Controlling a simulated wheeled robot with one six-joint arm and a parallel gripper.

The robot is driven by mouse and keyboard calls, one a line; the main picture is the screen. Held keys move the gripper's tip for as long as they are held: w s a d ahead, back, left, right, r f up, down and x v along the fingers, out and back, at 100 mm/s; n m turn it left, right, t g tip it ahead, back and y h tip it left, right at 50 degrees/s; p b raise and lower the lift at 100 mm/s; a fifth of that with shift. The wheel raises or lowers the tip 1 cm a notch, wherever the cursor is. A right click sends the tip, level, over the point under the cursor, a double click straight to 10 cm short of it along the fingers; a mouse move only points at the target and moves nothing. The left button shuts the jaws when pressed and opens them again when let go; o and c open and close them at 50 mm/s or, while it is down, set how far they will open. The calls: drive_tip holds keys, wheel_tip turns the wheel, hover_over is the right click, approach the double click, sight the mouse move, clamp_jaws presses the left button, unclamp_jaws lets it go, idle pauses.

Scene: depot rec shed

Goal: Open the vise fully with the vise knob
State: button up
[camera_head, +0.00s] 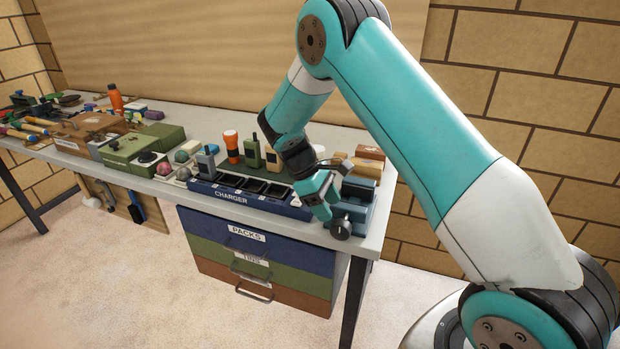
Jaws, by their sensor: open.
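The blue-grey vise (358,204) stands at the right front corner of the workbench. Its dark round vise knob (340,229) sticks out at the front edge of the bench. My gripper (322,203) is at the left side of the vise, a little above and left of the knob. It is open, and nothing shows between its fingers. I cannot tell whether it touches the vise. My gripper and wrist hide part of the vise, and how far its jaws are apart cannot be made out.
Wooden blocks (368,160) lie behind the vise. An orange torch (232,146) stands farther left. Drawers (262,248) hang below. The floor in front is clear.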

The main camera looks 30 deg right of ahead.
drive_tip(key=p+v, duration=0.1)
drive_tip(key=v, duration=0.9)
drive_tip(key=shift+r, duration=0.1)
drive_tip(key=s+a+r+t+y, duration=0.2)
drive_tip(key=s+a+r+t, duration=0.2)
drive_tip(key=s+a+r, duration=0.4)
drive_tip(key=s+a+r+y, duration=0.2)
drive_tip(key=s+a+y, duration=0.1)
drive_tip(key=s, duration=0.7)
drive_tip(key=s+a+r+y, duration=0.2)
drive_tip(key=s+a, duration=0.4)
drive_tip(key=s, duration=0.5)
drive_tip(key=shift+r+m+t+y, duration=0.3)
drive_tip(key=shift+t+y, duration=0.1)
drive_tip(key=shift+y, duration=0.1)
